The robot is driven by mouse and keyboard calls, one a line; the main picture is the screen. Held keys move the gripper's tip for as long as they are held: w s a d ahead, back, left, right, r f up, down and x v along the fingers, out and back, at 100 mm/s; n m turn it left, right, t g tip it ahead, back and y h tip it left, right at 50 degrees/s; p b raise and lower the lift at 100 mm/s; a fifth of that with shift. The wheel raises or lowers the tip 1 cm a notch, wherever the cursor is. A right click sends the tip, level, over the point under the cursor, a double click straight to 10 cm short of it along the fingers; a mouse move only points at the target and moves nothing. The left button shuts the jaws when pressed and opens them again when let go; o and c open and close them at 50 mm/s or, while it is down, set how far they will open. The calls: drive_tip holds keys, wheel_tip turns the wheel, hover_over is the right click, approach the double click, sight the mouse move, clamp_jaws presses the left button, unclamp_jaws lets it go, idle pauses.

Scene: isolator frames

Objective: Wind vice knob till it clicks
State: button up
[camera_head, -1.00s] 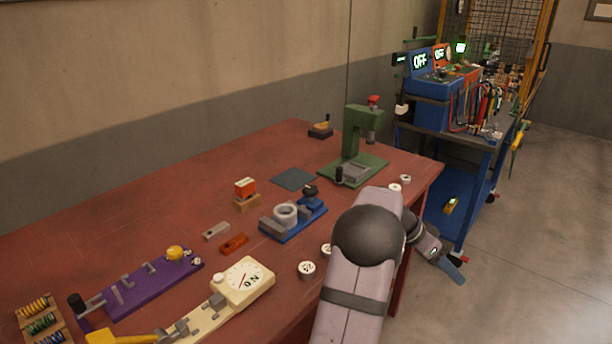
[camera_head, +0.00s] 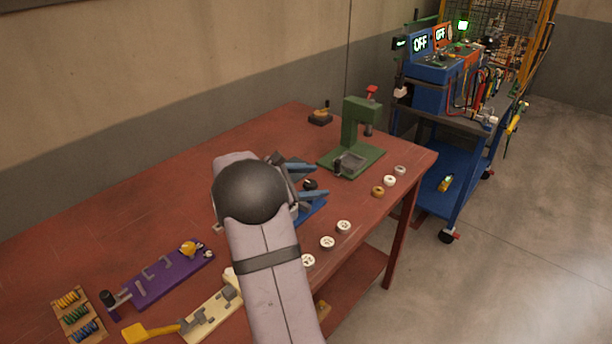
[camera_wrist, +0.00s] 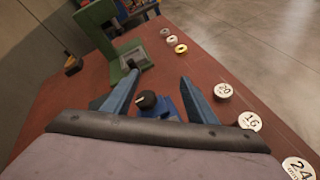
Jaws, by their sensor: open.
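The vice is a small blue fixture (camera_head: 313,208) on the red bench, mostly hidden behind my arm in the head view. Its round black knob (camera_head: 310,185) shows between my blue fingers. In the wrist view the knob (camera_wrist: 147,99) has a pale line on top and sits between the two fingers, with a bit of the blue vice (camera_wrist: 158,108) beside it. My gripper (camera_head: 321,181) is open and empty above the vice; it also shows in the wrist view (camera_wrist: 155,82). I cannot tell how far the fingertips are above the knob.
A green press (camera_head: 360,135) stands behind the vice. Several labelled white discs (camera_head: 327,242) line the bench's right edge. A purple fixture (camera_head: 165,275) and a cream gauge tool (camera_head: 212,308) lie at the near left. The bench's far left is clear.

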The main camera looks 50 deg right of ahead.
sight(310, 183)
drive_tip(key=w+a+n, duration=0.1)
drive_tip(key=n, duration=0.1)
drive_tip(key=w+a+n+t, duration=0.1)
drive_tip(key=a+n, duration=0.1)
drive_tip(key=w+a+n+t, duration=0.1)
drive_tip(key=n, duration=0.1)
drive_tip(key=shift+w+a+f+n+h, duration=0.2)
drive_tip(key=shift+w+f+n+h, duration=0.1)
drive_tip(key=shift+f+n, duration=0.1)
drive_tip(key=shift+w+a+f+n, duration=0.15)
drive_tip(key=shift+a+n, duration=0.2)
drive_tip(key=shift+n, duration=0.25)
drive_tip(key=shift+p+x, duration=0.95)
drive_tip(key=shift+x, duration=2.8)
drive_tip(key=shift+a, duration=0.1)
drive_tip(key=c, duration=1.1)
